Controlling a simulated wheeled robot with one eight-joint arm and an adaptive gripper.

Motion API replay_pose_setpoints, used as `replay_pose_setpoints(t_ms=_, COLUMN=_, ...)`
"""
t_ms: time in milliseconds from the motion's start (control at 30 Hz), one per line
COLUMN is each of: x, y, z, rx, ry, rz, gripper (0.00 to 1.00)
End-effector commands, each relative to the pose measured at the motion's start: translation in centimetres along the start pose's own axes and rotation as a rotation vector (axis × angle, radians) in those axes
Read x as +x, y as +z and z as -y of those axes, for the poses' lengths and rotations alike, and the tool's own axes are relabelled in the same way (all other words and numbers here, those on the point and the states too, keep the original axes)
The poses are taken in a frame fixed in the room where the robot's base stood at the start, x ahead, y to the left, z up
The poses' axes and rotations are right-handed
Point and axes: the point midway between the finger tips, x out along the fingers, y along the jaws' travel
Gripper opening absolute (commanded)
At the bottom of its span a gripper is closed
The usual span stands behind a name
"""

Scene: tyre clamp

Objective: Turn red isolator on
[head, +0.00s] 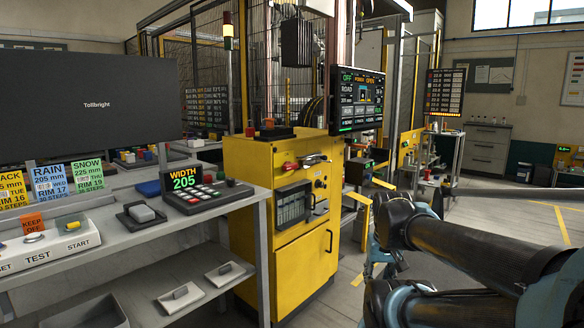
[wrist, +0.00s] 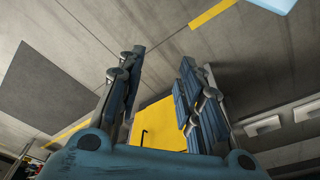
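The red isolator (head: 289,166) appears as a small red part on the upper front of the yellow cabinet (head: 300,258) in the head view. It is too small to tell which way its handle is turned. A pale handle-like part (head: 314,159) is just right of it. My gripper (wrist: 161,62) is open and empty in the wrist view, its two blue-grey fingers well apart. A yellow panel with a dark handle (wrist: 152,122) shows beyond and between the fingers. The isolator does not show clearly in the wrist view. My gripper is apart from the cabinet.
A status screen (head: 358,100) hangs above the cabinet's right side. My dark arm fills the lower right. Open floor (head: 500,212) lies to the right.

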Motion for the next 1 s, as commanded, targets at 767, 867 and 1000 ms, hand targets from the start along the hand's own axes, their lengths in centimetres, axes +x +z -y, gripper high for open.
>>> replay_pose_setpoints(t_ms=767, x=-3.2, y=-8.0, z=6.6, rx=-0.216, ry=-0.289, rz=-0.142, gripper=0.87)
replay_pose_setpoints(t_ms=867, x=-4.1, y=-10.9, z=8.4, rx=-0.278, ry=-0.369, rz=-0.202, gripper=0.87)
replay_pose_setpoints(t_ms=1000, x=-5.4, y=-15.1, z=10.7, rx=-0.357, ry=-0.472, rz=-0.300, gripper=0.87)
